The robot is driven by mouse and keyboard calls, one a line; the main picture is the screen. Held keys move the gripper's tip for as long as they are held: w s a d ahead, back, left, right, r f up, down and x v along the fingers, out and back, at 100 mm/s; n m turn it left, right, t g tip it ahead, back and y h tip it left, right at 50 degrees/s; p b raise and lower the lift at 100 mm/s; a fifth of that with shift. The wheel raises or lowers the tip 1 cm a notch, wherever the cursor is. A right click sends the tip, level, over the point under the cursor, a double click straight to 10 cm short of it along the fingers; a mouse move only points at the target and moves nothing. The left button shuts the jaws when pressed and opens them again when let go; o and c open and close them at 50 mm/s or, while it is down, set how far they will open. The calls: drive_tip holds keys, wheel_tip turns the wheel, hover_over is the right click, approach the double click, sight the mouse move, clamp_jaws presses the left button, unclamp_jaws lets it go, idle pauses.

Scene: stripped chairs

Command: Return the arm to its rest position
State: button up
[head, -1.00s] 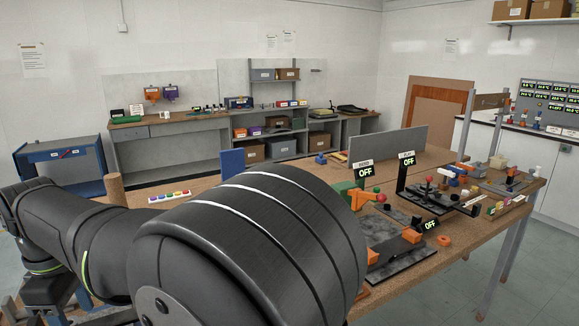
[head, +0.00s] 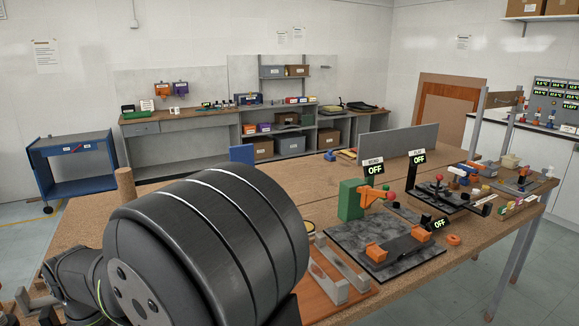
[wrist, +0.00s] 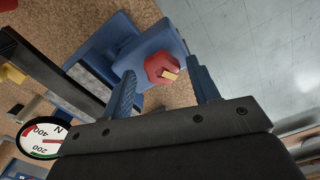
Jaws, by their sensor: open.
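My gripper (wrist: 163,74) shows in the wrist view with its two blue fingers spread apart. Nothing is held between them. In the head view, my large dark arm link fills the lower left and the gripper is hidden.
A wooden workbench (head: 395,297) carries a dark plate with orange blocks (head: 388,258), a green block (head: 350,200) and small fixtures marked OFF. A grey panel (head: 400,141) stands behind them. A round dial (wrist: 42,140) is near the gripper in the wrist view. Floor lies beyond the bench edge.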

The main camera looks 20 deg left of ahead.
drive_tip(key=shift+r, duration=0.15)
wheel_tip(320, 180, up, 17)
wheel_tip(320, 180, down, 17)
drive_tip(key=shift+f, duration=0.15)
drive_tip(key=m, duration=0.3)
drive_tip(key=shift+m, duration=0.4)
drive_tip(key=m, duration=0.4)
drive_tip(key=shift+m, duration=0.3)
drive_tip(key=m, duration=0.4)
drive_tip(key=shift+m, duration=2.2)
